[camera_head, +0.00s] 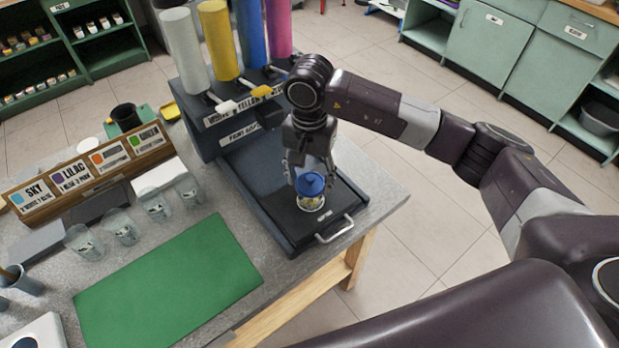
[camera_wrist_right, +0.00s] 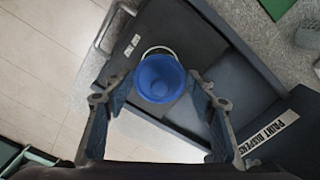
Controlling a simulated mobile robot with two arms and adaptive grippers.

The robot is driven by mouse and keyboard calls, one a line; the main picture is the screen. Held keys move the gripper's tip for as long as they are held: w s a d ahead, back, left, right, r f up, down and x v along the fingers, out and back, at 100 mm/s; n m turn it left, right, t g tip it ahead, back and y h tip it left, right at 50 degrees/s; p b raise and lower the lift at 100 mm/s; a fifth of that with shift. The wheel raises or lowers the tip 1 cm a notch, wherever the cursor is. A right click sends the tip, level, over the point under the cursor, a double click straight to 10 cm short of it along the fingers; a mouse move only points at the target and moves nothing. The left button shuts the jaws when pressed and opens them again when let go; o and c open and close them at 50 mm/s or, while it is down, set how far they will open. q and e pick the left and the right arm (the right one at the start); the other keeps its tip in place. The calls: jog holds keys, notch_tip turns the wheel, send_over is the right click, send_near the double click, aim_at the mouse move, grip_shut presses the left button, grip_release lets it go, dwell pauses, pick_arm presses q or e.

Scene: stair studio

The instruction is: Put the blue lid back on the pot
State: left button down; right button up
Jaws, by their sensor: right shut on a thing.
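The blue lid (camera_head: 310,183) is at the top of a small clear pot (camera_head: 311,204) on the dark tray (camera_head: 268,190) of the paint dispenser. My right gripper (camera_head: 309,176) reaches down over the lid and is shut on it. In the right wrist view the blue lid (camera_wrist_right: 159,78) lies between the two fingers (camera_wrist_right: 160,88), with a pale pot rim (camera_wrist_right: 160,48) showing around its far side. I cannot tell whether the lid is fully seated. My left gripper is not in view.
The dispenser (camera_head: 215,130) carries white, yellow, blue and magenta tubes behind the tray. A metal handle (camera_head: 335,230) is at the tray's front. Several clear cups (camera_head: 122,228) and a colour card rack (camera_head: 90,176) stand left. A green mat (camera_head: 168,285) lies bare in front.

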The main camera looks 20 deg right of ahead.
dwell(0.4)
jog(key=o, duration=1.4)
jog(key=shift+r, duration=0.1)
jog(key=shift+r+p, duration=1.2)
jog(key=shift+r, duration=2.2)
jog(key=shift+c, duration=0.4)
grip_shut()
